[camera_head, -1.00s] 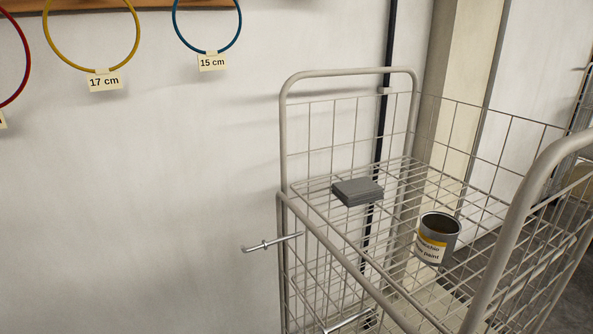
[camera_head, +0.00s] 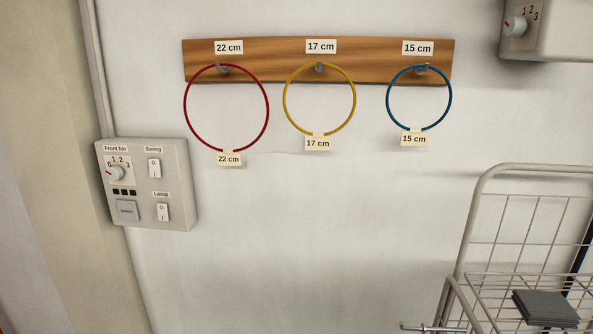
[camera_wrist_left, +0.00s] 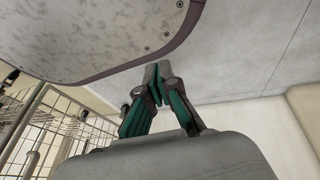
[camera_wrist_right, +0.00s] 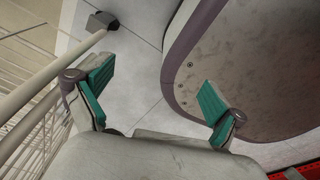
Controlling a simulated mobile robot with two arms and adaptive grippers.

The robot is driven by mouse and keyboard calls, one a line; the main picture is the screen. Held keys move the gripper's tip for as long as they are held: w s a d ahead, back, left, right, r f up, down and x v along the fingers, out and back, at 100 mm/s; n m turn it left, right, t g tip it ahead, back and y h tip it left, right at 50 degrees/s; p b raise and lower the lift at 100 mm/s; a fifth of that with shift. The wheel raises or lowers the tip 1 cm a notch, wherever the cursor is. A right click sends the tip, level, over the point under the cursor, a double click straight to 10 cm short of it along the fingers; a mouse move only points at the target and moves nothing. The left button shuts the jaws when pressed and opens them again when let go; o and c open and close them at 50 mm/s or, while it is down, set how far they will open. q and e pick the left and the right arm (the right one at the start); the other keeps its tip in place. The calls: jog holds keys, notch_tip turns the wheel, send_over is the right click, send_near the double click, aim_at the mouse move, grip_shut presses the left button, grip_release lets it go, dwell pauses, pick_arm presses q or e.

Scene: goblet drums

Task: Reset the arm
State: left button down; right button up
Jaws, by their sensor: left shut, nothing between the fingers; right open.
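My left gripper (camera_wrist_left: 157,84) shows in the left wrist view with its green-padded fingers together and nothing between them. It is close to the rounded edge of my own base, over the grey floor. My right gripper (camera_wrist_right: 156,87) shows in the right wrist view with its fingers spread wide apart and empty. It points down at the floor, with my base to its right and pale cart bars to its left. Neither gripper nor arm shows in the head view.
A wire cart (camera_head: 500,167) stands at the right with grey slabs (camera_head: 546,309) on it. Its bars (camera_wrist_right: 50,82) run close beside my right gripper. On the wall are a rack (camera_head: 270,62) with red, yellow and blue rings and a switch box (camera_head: 180,205).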

pick_arm(q)
jog(key=s+a+f+g+y+p, duration=0.1)
jog(key=s+a+g+y, duration=0.1)
jog(key=s+a, duration=0.5)
jog(key=shift+s+a+m+g, duration=0.25)
jog(key=shift+a+m+g, duration=0.05)
jog(key=shift+a, duration=0.8)
pick_arm(e)
jog(key=shift+s+d+r, duration=0.2)
jog(key=shift+s+r, duration=0.65)
jog(key=shift+s, duration=0.15)
